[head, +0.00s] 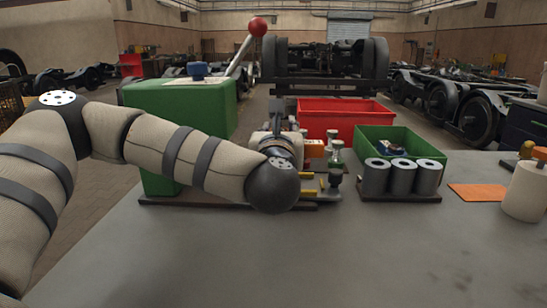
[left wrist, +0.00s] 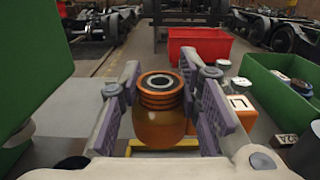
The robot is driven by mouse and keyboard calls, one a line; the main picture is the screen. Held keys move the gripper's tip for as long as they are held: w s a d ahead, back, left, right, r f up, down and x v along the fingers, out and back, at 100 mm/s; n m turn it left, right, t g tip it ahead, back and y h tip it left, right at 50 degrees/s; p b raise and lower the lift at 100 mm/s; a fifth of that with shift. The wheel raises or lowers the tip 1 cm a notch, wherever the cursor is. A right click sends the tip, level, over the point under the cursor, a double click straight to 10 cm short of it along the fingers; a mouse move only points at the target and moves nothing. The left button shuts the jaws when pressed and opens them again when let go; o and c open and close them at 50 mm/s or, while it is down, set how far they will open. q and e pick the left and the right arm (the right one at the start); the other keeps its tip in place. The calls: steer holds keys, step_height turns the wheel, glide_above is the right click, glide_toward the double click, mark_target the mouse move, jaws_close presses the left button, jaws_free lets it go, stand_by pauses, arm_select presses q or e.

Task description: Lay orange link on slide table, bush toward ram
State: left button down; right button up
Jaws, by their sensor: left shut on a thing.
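My left gripper (left wrist: 158,95) is shut on the orange link (left wrist: 158,128), with a finger on each side of it in the left wrist view. The link's rounded orange body hangs between the fingers, with a dark-ringed round bush at its top. In the head view my left gripper (head: 282,128) is beside the green press (head: 180,108), mostly behind my own wrist. A yellow strip (left wrist: 165,144) of the slide table area shows below the link; the link appears above it, but contact cannot be told. The ram cannot be made out. My right gripper is not in view.
A red bin (head: 345,112) and a green bin (head: 400,143) stand behind the work area. Small bottles (head: 336,152) and three grey cylinders (head: 402,178) stand to the right. An orange sheet (head: 478,193) lies further right. The front bench is clear.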

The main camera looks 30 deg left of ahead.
arm_select(q)
steer(key=shift+s+d+f, duration=0.15)
steer(key=shift+s+f, duration=0.45)
steer(key=shift+f, duration=0.2)
steer(key=f, duration=0.4)
steer(key=shift+s, duration=0.4)
steer(key=shift+f, duration=0.15)
steer(key=c, duration=1.2)
jaws_free()
